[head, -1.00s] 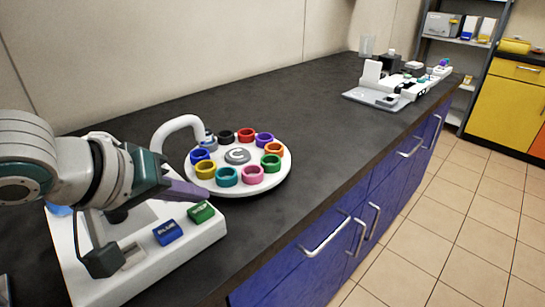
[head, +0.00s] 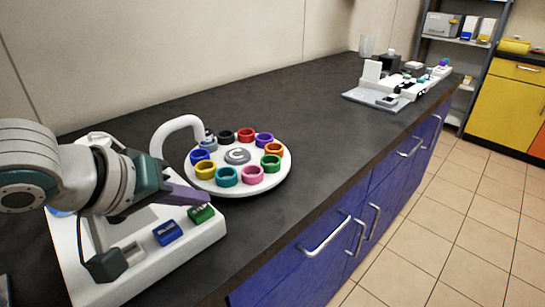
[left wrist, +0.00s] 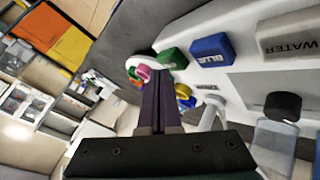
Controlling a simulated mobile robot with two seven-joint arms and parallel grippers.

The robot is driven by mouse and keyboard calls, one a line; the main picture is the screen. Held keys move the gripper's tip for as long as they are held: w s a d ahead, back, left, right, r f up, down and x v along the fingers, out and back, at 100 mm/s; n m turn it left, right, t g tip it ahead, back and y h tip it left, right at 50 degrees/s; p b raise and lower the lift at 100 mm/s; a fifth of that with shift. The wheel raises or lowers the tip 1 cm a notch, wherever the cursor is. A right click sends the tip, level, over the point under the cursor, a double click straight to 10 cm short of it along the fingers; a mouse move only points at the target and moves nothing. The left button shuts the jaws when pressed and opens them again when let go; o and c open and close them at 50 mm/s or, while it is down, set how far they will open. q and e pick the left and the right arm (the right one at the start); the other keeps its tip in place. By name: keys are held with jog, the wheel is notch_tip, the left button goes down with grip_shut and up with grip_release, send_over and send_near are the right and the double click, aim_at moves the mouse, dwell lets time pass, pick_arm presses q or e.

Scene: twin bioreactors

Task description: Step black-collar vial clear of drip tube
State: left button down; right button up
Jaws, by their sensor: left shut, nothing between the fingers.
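The black-collar vial (head: 226,137) sits at the back left of the white round carousel (head: 238,187) in the head view. The white drip tube (head: 178,124) arches over the carousel's left rim and ends close to the left of the black collar, near a grey-blue piece. My left gripper (head: 205,199) is shut and empty, its tips at the green button (head: 201,214) on the white base. In the left wrist view, the dark fingers (left wrist: 158,95) lie together beside the green button (left wrist: 143,60); contact is unclear. My right gripper is not in view.
The blue button (head: 167,232) is beside the green one; a WATER button (left wrist: 287,35) shows in the left wrist view. Several other coloured collars ring the carousel. The dark counter (head: 310,120) is clear beyond it, up to a white instrument (head: 385,90).

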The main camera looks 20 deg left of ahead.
aim_at(196, 215)
pick_arm(q)
jog(key=shift+f, duration=0.5)
dwell(0.8)
jog(key=shift+r+p, duration=0.85)
jog(key=shift+p, duration=0.15)
jog(key=shift+r, duration=0.1)
notch_tip(196, 215, up, 5)
jog(key=p, duration=0.6)
dwell(0.4)
